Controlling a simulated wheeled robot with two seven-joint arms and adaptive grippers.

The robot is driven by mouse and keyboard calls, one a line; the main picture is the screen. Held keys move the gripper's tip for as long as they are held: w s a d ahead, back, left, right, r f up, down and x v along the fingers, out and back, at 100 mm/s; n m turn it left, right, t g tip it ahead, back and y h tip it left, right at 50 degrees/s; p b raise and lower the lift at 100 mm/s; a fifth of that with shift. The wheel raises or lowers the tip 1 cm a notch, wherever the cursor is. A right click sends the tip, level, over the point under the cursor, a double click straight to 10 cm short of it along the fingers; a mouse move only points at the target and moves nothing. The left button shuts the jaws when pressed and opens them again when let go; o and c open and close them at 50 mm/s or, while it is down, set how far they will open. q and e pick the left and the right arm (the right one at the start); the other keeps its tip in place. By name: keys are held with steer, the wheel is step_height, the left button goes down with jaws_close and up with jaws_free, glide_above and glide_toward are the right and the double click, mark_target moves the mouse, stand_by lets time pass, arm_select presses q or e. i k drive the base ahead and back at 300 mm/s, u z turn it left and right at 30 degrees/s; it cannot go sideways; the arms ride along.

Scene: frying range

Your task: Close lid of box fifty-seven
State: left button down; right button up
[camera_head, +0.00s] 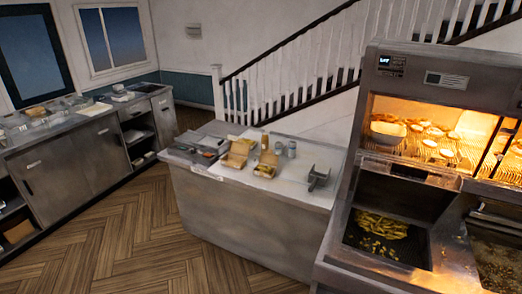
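Two small tan cardboard boxes stand with their lids raised on the middle counter (300,198). The left box (234,160) is nearer the counter's left end. The right box (265,170) stands just to its right. No number can be read on either, so I cannot tell which is box fifty-seven. Their contents are too small to make out. Neither of my grippers shows in the head view.
A dark tray (203,145) lies left of the boxes. Small containers (291,149) stand behind them, and a grey metal stand (318,178) is to the right. The frying station (415,165) rises at right. Wooden floor (130,225) is clear left of the counter.

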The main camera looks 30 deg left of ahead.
mark_target(269, 158)
steer(key=u, duration=1.5)
steer(key=i, duration=3.05)
steer(key=z, duration=2)
